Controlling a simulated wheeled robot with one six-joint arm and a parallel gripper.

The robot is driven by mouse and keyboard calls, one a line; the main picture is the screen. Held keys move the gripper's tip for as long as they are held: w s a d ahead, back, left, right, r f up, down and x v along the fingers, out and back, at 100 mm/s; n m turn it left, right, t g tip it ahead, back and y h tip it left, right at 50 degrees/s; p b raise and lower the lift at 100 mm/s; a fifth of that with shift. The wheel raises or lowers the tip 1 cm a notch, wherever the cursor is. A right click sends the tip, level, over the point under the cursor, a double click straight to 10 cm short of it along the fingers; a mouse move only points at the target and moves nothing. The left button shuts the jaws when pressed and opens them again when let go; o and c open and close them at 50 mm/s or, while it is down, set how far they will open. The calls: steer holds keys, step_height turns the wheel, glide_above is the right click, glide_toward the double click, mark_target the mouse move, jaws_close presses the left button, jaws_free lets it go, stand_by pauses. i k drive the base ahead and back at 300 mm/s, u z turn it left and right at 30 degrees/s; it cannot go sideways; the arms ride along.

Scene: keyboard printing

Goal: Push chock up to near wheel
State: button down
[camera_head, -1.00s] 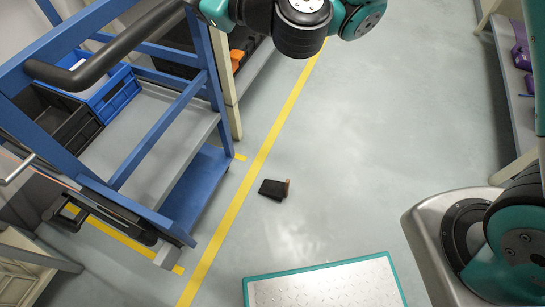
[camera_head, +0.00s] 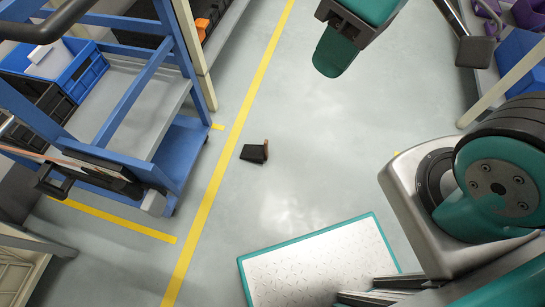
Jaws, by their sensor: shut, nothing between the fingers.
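The chock (camera_head: 254,153) is a small black block with a reddish-brown edge. It lies on the floor just right of the yellow line, apart from the cart. The blue cart (camera_head: 190,135) stands to the left, across the line. A small dark part at the foot of its near corner (camera_head: 170,207) may be the near wheel; it is mostly hidden by the frame. My arm crosses the top right with a teal and dark link. My gripper's fingertips cannot be made out in the view.
The yellow floor line (camera_head: 216,180) runs between chock and cart. Blue and black bins (camera_head: 75,75) stand on the cart. A shelf with purple and blue bins (camera_head: 520,50) is at the upper right. The floor right of the chock is clear.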

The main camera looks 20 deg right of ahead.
mark_target(251, 152)
steer(key=k, duration=1.05)
steer(key=z, duration=0.9)
steer(key=i, duration=1.6)
steer(key=u, duration=0.55)
